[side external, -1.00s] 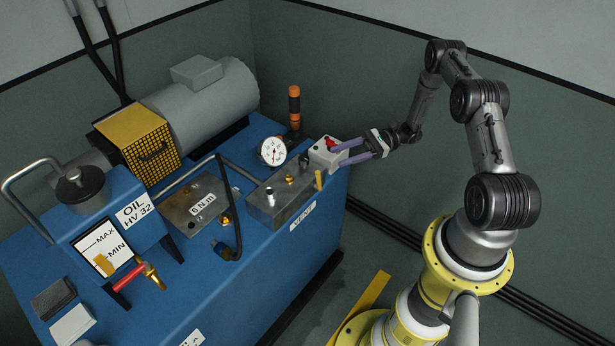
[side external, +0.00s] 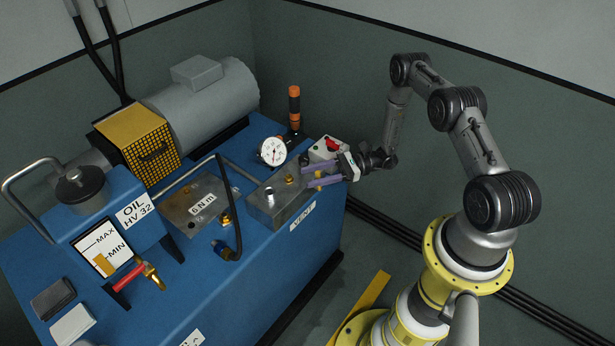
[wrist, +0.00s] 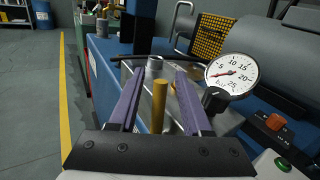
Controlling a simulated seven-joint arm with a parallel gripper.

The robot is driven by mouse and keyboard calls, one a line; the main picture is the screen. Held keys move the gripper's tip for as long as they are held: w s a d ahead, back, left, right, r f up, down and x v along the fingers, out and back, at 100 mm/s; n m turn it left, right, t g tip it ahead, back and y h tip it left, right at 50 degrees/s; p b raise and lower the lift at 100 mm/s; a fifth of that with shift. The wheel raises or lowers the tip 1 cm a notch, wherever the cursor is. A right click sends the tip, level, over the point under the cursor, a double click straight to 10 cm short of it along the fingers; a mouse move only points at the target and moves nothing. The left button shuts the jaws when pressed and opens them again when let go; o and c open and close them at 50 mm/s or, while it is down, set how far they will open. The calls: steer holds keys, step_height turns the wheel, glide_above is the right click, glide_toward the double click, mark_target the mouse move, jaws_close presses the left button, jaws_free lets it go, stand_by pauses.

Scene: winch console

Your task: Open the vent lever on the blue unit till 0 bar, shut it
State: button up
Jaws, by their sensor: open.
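The vent lever, an upright brass-yellow bar (wrist: 159,106), stands on the steel valve block (side external: 265,211) above the VENT label (side external: 303,216) on the blue unit (side external: 250,265). My gripper (side external: 311,177) is open, with purple fingers. In the wrist view its fingers (wrist: 158,77) lie on either side of the lever, with gaps showing on both sides. In the side view the fingers partly hide the lever. The white pressure gauge (side external: 272,151) faces the wrist camera too (wrist: 231,74). Its red needle points left toward the low end; I cannot read the exact value.
A pale control box with a red button (side external: 332,145) stands just behind my gripper. An orange-and-black beacon (side external: 294,106) rises behind the gauge. A black hose (side external: 230,205) arches left of the valve block.

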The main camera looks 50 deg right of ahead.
steer(key=shift+x, duration=0.95)
jaws_close()
stand_by(0.8)
